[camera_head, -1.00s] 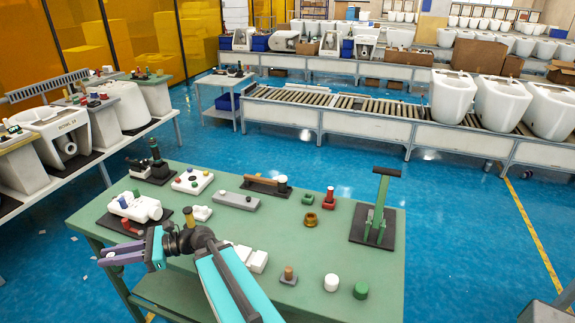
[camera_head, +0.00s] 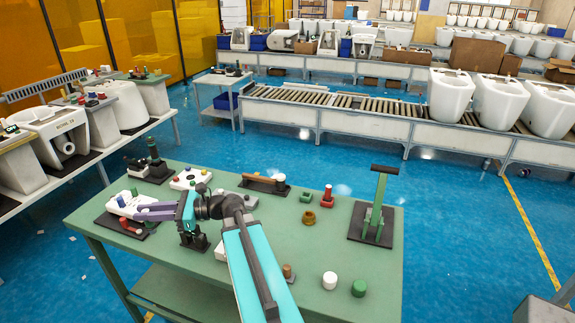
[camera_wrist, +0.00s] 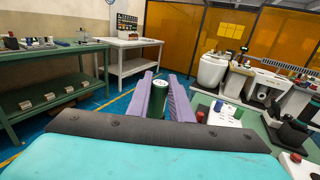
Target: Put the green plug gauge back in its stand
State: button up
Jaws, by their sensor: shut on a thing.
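A green cylinder with a pale round top, which looks like the green plug gauge (camera_wrist: 158,97), sits between my purple fingers in the wrist view. My gripper (camera_wrist: 162,92) is shut on it. In the head view my gripper (camera_head: 140,212) points left over the left part of the green table; the gauge cannot be made out there. A dark upright post on a black base (camera_head: 156,168) stands at the table's back left corner. A black bracket-like piece (camera_head: 193,238) shows below my wrist. I cannot tell which piece is the gauge's stand.
The table's right half has bare room.

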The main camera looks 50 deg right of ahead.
jog(key=d+r, duration=0.1)
jog(key=d, duration=0.2)
jog(key=s+d+r+m+t+h, duration=0.1)
jog(key=d, duration=0.3)
jog(key=d+r+h, duration=0.1)
jog(key=d, duration=0.2)
jog(key=shift+s+d+r+m+t+b, duration=0.15)
jog(key=shift+s+r+m+t+b, duration=0.15)
jog(key=shift+t, duration=0.1)
jog(key=s+d+f+m+t+h+b, duration=0.1)
jog(key=s+d+f+m+h+b, duration=0.2)
jog(key=d, duration=0.7)
jog(key=d+f+m+t+h+b, duration=0.15)
jog(key=d+h, duration=0.25)
jog(key=d, duration=0.7)
jog(key=s+d+f+m+h+b, duration=0.1)
jog(key=s+d+m+h, duration=0.1)
jog(key=s+d, duration=0.3)
jog(key=s+d+f+m+h+b, duration=0.1)
jog(key=s+d+h, duration=0.3)
jog(key=d, duration=0.7)
jog(key=s+d+f+m+h+b, duration=0.1)
jog(key=s+d+m+h, duration=0.3)
jog(key=d, duration=0.4)
jog(key=shift+s+d+f+g, duration=0.2)
jog(key=shift+s+f+g, duration=0.3)
jog(key=shift+s, duration=0.35)
jog(key=shift+a, duration=0.1)
jog(key=shift+f+b, duration=1.45)
jog(key=shift+f, duration=0.6)
